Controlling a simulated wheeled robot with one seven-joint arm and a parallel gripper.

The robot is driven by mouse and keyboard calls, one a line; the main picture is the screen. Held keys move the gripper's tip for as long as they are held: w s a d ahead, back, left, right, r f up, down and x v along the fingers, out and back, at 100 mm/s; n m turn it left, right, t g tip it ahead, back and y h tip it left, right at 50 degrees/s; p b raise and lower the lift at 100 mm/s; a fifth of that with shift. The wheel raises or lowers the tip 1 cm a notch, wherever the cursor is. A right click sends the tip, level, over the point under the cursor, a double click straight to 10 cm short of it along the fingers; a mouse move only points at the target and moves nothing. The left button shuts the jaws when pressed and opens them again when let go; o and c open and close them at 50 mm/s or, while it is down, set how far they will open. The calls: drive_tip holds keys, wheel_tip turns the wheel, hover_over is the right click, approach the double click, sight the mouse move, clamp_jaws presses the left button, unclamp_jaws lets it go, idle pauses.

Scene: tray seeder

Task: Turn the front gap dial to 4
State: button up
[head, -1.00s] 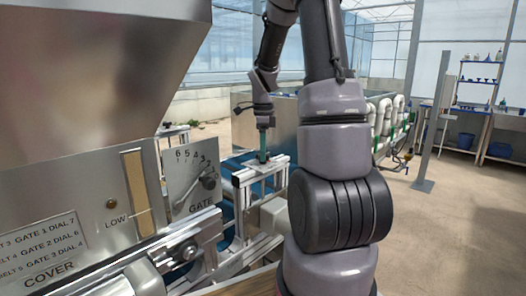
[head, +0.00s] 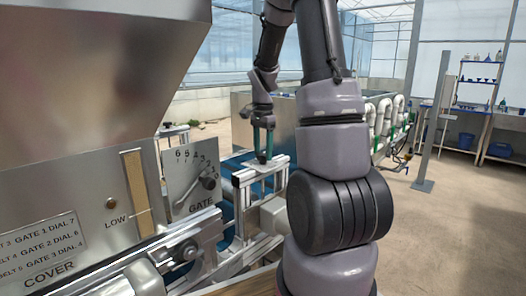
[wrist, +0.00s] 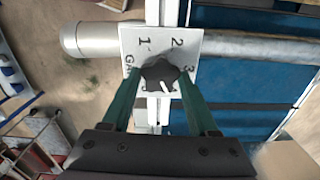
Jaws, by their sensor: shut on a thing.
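The front gap dial is a white plate (wrist: 190,43) with 1, 2 and 3 legible, and a dark knob (wrist: 160,72) in its middle. The knob's white pointer mark (wrist: 165,86) points to the plate's lower edge, slightly right, past the 3. The figure there is too small and partly covered to read. My gripper (wrist: 161,82) has its green fingers on either side of the knob, shut on it.
The gate panel (head: 180,172) with its own scale and pointer stands left of my gripper, beside the large metal hopper (head: 90,60). A metal rail (head: 240,195) runs under the dial. The floor at right is open.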

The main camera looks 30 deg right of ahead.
sight(263, 154)
drive_tip(key=shift+n, duration=0.3)
idle(0.4)
drive_tip(key=o, duration=1.4)
drive_tip(key=shift+r, duration=0.1)
wheel_tip(263, 154, up, 11)
drive_tip(key=shift+f, duration=0.15)
